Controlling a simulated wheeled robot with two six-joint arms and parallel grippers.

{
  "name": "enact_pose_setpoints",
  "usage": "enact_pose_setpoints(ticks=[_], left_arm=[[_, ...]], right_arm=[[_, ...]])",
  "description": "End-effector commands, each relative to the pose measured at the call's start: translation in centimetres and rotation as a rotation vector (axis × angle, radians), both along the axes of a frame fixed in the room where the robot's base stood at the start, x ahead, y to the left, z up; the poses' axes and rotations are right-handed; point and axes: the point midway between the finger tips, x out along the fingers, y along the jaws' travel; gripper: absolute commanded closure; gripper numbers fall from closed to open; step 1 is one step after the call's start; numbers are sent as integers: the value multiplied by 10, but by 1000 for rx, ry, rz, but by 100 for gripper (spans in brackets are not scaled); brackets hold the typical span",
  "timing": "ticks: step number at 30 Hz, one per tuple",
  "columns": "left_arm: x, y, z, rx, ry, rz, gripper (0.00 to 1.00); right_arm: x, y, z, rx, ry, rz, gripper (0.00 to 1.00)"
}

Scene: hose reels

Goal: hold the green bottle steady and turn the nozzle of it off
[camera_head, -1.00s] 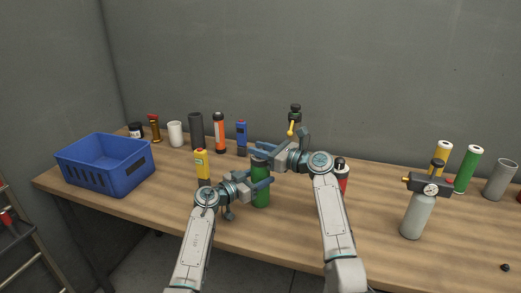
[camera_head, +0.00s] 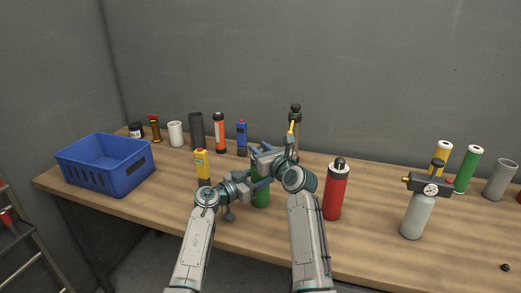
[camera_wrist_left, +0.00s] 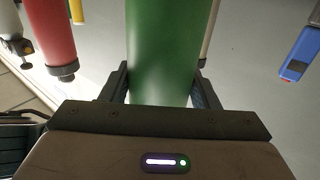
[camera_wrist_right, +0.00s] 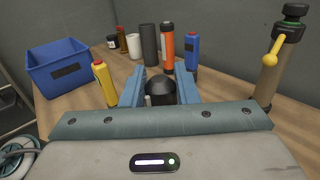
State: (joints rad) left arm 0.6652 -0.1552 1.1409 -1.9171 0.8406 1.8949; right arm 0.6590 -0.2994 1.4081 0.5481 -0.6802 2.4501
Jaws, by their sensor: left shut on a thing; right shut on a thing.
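The green bottle (camera_head: 261,198) stands upright near the front of the wooden table, partly covered by my grippers. My left gripper (camera_head: 257,184) is shut around its body from the left. The left wrist view shows the green body (camera_wrist_left: 163,45) between both fingers. My right gripper (camera_head: 261,157) is at the bottle's top. In the right wrist view its fingers close on a dark rounded nozzle (camera_wrist_right: 160,88). The fingers hide the nozzle's sides, so I cannot tell its turn position.
A yellow bottle (camera_head: 202,164) stands just left of the grippers. A red bottle (camera_head: 335,192) stands to the right. A brown cylinder with a yellow lever (camera_head: 296,140) stands behind. A blue crate (camera_head: 105,181) is at left. The front right tabletop has free room.

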Motion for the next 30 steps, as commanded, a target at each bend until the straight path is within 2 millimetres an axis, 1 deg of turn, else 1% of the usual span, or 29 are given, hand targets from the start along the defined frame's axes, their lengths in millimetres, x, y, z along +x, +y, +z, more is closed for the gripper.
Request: enact_pose_setpoints(ticks=[6,17,18,21,30], left_arm=[[-1,-1,0,0,0,-2,76],[0,-1,0,-1,0,-2,76],[0,-1,0,-1,0,-2,76],[0,-1,0,-1,0,-2,76],[0,0,0,-1,1,-1,76]], right_arm=[[0,0,-1,1,1,-39,95],[0,-1,-1,0,0,-43,95],[0,-1,-1,-1,0,-43,69],[0,0,-1,-1,0,-43,52],[0,0,2,0,-2,-42,52]])
